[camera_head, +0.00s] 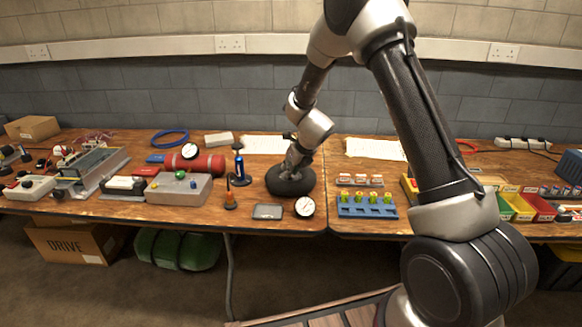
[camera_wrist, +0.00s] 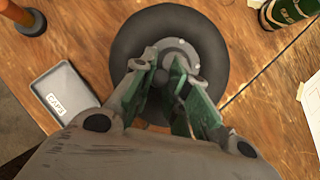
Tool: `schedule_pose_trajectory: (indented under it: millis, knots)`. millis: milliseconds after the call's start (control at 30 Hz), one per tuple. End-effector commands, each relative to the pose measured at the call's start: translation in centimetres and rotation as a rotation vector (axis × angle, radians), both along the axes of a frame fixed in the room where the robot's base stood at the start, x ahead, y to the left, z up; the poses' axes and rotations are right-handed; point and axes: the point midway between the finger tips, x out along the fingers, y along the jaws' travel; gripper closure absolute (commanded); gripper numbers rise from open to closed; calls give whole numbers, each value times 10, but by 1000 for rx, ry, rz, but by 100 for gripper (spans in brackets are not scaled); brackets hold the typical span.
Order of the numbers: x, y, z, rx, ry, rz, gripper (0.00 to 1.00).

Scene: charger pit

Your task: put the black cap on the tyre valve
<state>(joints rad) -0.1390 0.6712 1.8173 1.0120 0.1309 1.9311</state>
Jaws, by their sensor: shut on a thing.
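The black tyre (camera_head: 290,181) lies flat on the wooden bench near the table seam. It also shows in the wrist view (camera_wrist: 124,48), with a light grey hub in its middle. My gripper (camera_head: 294,158) points down over the tyre; in the wrist view its green-padded fingers (camera_wrist: 177,75) reach over the hub area. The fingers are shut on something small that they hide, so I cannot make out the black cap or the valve. A grey tray labelled CAPS (camera_wrist: 60,93) lies left of the tyre and looks empty; the head view shows it too (camera_head: 267,212).
A round white gauge (camera_head: 305,206) stands close in front of the tyre. A blue bottle (camera_head: 239,167) and an orange-handled tool (camera_head: 230,195) stand to the left. A blue rack (camera_head: 367,210) with yellow-green pieces is to the right. Papers (camera_head: 265,145) lie behind.

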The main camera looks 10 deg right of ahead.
Motion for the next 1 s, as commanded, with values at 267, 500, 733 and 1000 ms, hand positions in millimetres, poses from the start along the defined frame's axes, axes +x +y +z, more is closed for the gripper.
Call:
schedule_pose_trajectory:
  millis: [267, 500, 733, 1000]
  knots:
    - [0, 0, -6, 0, 0, -1, 96]
    - [0, 0, -8, 0, 0, -2, 71]
    - [0, 0, -8, 0, 0, -1, 59]
    - [-4, -2, 2, 0, -3, 0, 59]
